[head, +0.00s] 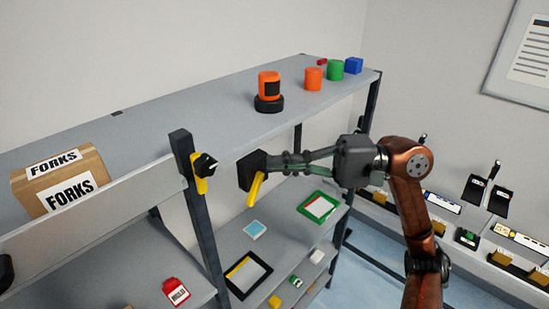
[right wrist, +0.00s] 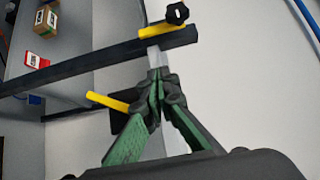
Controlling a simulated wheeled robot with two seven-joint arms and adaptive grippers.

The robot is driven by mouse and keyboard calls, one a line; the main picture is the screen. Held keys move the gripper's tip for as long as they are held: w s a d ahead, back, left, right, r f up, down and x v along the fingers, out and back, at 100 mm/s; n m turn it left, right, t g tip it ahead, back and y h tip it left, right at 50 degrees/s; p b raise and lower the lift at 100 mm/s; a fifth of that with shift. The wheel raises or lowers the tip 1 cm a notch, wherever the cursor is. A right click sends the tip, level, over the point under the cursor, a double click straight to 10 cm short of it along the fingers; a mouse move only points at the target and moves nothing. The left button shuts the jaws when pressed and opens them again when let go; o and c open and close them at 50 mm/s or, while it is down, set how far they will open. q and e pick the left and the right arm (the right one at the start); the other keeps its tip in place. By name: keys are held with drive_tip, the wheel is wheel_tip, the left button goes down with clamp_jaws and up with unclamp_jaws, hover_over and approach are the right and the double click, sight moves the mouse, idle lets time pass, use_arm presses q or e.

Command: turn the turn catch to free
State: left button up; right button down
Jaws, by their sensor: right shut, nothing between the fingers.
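A yellow piece with a black knob (head: 203,167) sits on the dark shelf post; it also shows in the right wrist view (right wrist: 160,31). A black block (head: 252,170) with a yellow bar (head: 257,189) is to its right. In the right wrist view this second yellow bar (right wrist: 108,101) points left, beside the fingers. I cannot tell for sure which of the two is the turn catch. My right gripper (head: 283,163) is shut and empty, its tips close to the black block; contact cannot be told.
The shelf's top board (head: 215,125) carries an orange and black device (head: 268,90), an orange cylinder (head: 313,78), a green cylinder (head: 335,70) and a blue cube (head: 353,65). A FORKS box (head: 62,180) stands at left. Lower boards hold trays and small items.

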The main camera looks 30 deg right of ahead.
sight(203, 176)
drive_tip(key=p+x, duration=0.1)
drive_tip(key=x, duration=0.1)
drive_tip(key=p+x, duration=0.1)
drive_tip(key=x, duration=0.2)
drive_tip(key=p+x, duration=0.1)
drive_tip(key=x, duration=0.1)
drive_tip(key=shift+a+r, duration=0.2)
drive_tip(key=shift+r, duration=0.1)
drive_tip(key=a+p, duration=0.1)
drive_tip(key=a, duration=0.1)
drive_tip(key=s+a+p, duration=0.1)
drive_tip(key=shift+a+f+p, duration=0.25)
drive_tip(key=shift+a+p, duration=0.05)
drive_tip(key=shift+a, duration=0.05)
drive_tip(key=shift+s, duration=0.1)
